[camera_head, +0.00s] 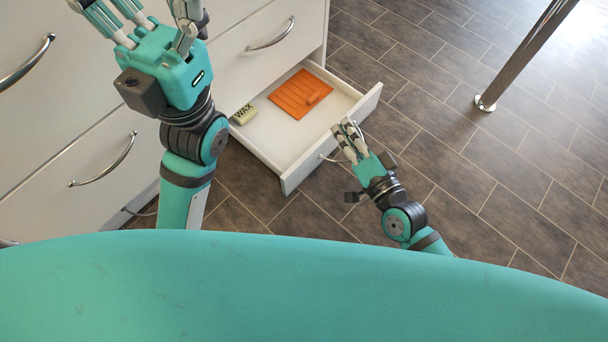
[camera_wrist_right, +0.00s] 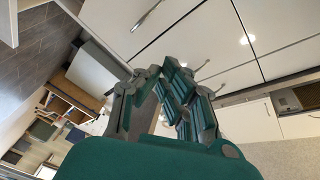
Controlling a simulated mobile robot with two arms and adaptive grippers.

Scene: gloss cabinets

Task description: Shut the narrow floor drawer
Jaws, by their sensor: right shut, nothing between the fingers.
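The narrow floor drawer (camera_head: 301,174) is pulled out from the bottom of the white cabinet in the head view. Inside lie an orange slatted piece (camera_head: 292,92) and a small block marked WAX (camera_head: 244,114). Its curved metal handle (camera_head: 328,158) is partly hidden by my right fingers. My right gripper (camera_head: 345,130) is shut and empty, with its fingertips at the outer side of the drawer front; I cannot tell if they touch. The fingers also show closed together in the right wrist view (camera_wrist_right: 160,76). My left gripper (camera_head: 150,14) has its fingers spread, high over the cabinet at the upper left.
Closed white drawers with metal handles (camera_head: 106,164) stand at the left, and another closed drawer (camera_head: 240,60) is above the open one. A chrome table leg (camera_head: 522,58) stands on the dark tiled floor (camera_head: 480,150) at the right. The floor between is clear.

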